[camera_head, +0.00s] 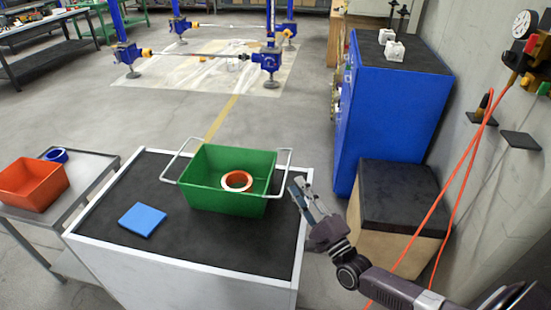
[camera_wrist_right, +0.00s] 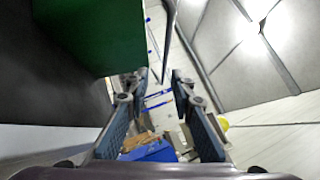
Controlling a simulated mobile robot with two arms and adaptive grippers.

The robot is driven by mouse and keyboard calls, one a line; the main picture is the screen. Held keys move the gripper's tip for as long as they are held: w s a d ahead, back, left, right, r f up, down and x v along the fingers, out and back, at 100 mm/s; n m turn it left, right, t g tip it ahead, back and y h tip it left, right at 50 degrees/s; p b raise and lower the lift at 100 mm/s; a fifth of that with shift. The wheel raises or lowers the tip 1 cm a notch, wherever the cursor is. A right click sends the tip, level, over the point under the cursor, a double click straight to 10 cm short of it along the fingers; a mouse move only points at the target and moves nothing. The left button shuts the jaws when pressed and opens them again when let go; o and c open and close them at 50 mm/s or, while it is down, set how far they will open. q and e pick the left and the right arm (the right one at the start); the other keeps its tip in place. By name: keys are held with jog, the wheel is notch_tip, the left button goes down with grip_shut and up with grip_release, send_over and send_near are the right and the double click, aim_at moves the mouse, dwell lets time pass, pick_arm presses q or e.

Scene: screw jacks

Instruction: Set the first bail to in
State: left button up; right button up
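A green bin (camera_head: 228,198) stands on the dark cart top. It has two thin light-grey wire bails, a left bail (camera_head: 172,163) and a right bail (camera_head: 290,160), both standing out beyond the bin's ends. I cannot tell which is the first bail. My right gripper (camera_head: 298,186) is beside the bin's right end, close to the right bail. In the right wrist view, the gripper (camera_wrist_right: 155,85) is open with nothing between its fingers; the green bin (camera_wrist_right: 100,35) and a grey rod, likely the bail (camera_wrist_right: 168,45), lie ahead. My left gripper is out of view.
An orange-and-white ring (camera_head: 237,181) lies in the bin. A blue block (camera_head: 142,220) lies on the cart (camera_head: 200,247). An orange bin (camera_head: 33,186) and blue ring (camera_head: 56,155) are on the left table. A blue cabinet (camera_head: 385,120) and a dark-topped box (camera_head: 400,195) stand right.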

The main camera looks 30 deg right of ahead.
aim_at(287, 169)
jog(key=x, duration=0.2)
jog(key=p+x, duration=0.1)
jog(key=x, duration=0.3)
jog(key=shift+w+r+p, duration=0.25)
jog(key=shift+r+p, duration=0.1)
jog(key=shift+r, duration=0.1)
jog(key=shift+w, duration=0.15)
jog(key=c, duration=0.5)
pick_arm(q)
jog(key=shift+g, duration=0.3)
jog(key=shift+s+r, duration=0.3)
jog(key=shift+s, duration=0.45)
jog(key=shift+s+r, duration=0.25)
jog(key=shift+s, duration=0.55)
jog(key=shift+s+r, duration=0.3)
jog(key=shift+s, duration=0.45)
pick_arm(e)
grip_shut()
